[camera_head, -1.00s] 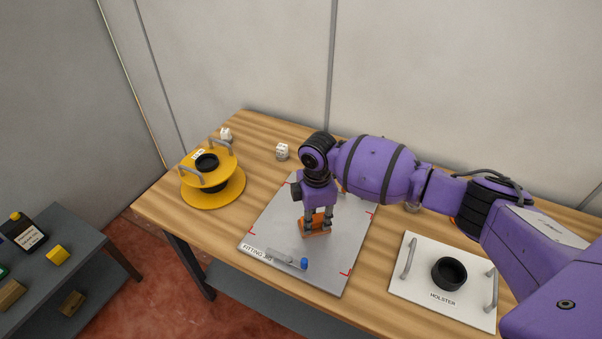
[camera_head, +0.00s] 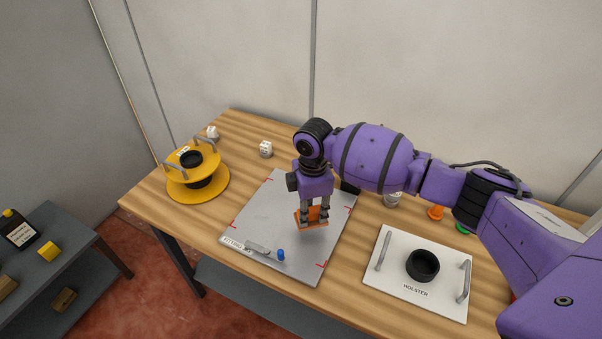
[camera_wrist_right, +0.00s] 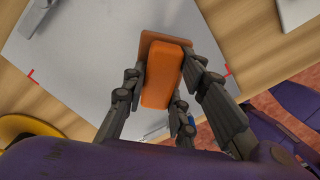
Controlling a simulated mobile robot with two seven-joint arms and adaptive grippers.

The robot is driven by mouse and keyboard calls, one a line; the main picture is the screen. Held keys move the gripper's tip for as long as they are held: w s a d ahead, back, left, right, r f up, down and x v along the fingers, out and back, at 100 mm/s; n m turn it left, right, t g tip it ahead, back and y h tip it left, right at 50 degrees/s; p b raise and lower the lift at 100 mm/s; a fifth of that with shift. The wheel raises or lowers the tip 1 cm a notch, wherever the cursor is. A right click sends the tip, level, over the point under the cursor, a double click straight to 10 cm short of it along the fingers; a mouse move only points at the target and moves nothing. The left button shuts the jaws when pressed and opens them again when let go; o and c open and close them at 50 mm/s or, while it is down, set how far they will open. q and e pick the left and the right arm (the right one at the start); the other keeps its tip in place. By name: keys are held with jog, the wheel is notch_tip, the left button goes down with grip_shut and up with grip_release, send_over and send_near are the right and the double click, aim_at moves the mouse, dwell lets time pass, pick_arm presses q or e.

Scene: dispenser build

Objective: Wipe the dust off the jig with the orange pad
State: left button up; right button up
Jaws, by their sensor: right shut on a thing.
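The jig is a flat grey plate (camera_head: 270,195) labelled "FITTING JIG", with red corner marks, lying on the wooden table. The orange pad (camera_head: 312,219) is over the middle of the plate. My right gripper (camera_head: 312,212) points down and is shut on the pad's upper block. In the right wrist view the orange pad (camera_wrist_right: 163,75) sits between the two fingers, its wider base over the grey surface. From these views I cannot tell whether the pad touches the plate. No dust can be made out. My left gripper is not in view.
A clamp lever (camera_head: 257,248) and a blue knob (camera_head: 281,255) stand at the plate's front edge. A yellow spool stand (camera_head: 197,188) is to the left. A white holster board (camera_head: 392,285) with a black ring (camera_head: 422,265) is to the right.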

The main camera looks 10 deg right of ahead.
jog(key=shift+d+r, duration=0.1)
jog(key=shift+r, duration=2.05)
